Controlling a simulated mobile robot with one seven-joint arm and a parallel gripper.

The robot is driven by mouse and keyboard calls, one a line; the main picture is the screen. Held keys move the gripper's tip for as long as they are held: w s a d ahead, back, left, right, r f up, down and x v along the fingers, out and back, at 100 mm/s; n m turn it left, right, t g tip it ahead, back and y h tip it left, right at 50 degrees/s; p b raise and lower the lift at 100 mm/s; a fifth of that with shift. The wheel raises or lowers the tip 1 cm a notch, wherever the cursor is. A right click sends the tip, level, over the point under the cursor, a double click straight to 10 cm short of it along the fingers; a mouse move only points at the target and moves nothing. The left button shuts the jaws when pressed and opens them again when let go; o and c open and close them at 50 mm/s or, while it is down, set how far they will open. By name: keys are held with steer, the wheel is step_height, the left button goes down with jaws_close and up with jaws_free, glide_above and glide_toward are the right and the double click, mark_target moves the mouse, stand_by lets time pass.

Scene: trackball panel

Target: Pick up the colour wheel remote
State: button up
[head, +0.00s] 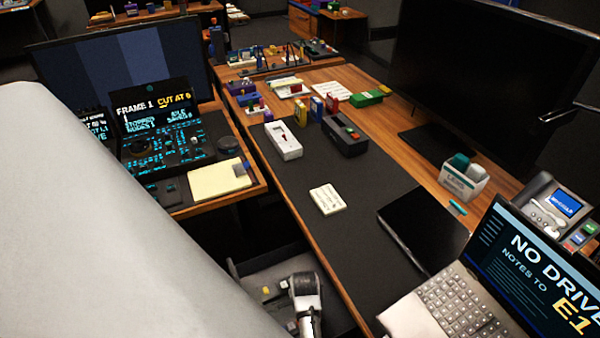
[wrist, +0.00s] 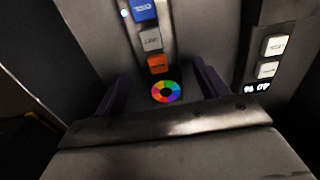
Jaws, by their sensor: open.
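The colour wheel remote (wrist: 151,40) shows in the wrist view as a narrow strip with a blue, a pale grey and an orange button in a row, and a rainbow ring at its near end. My gripper (wrist: 160,72) is open, its two dark purplish fingers on either side of the remote's near end. The rainbow ring lies between the fingers, with a gap on each side. I cannot tell how far the fingers are above the surface. In the head view I cannot make out the remote, and the fingers are not clear.
In the wrist view a dark panel with two white buttons and a small display (wrist: 257,88) is at right. In the head view a desk with a dark mat (head: 350,235) holds a laptop (head: 460,300), a white device (head: 283,141) and a notepad (head: 327,200). A monitor (head: 485,85) stands behind.

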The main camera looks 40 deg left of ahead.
steer(key=shift+f, duration=0.8)
steer(key=c, duration=1.1)
steer(key=shift+r, duration=0.15)
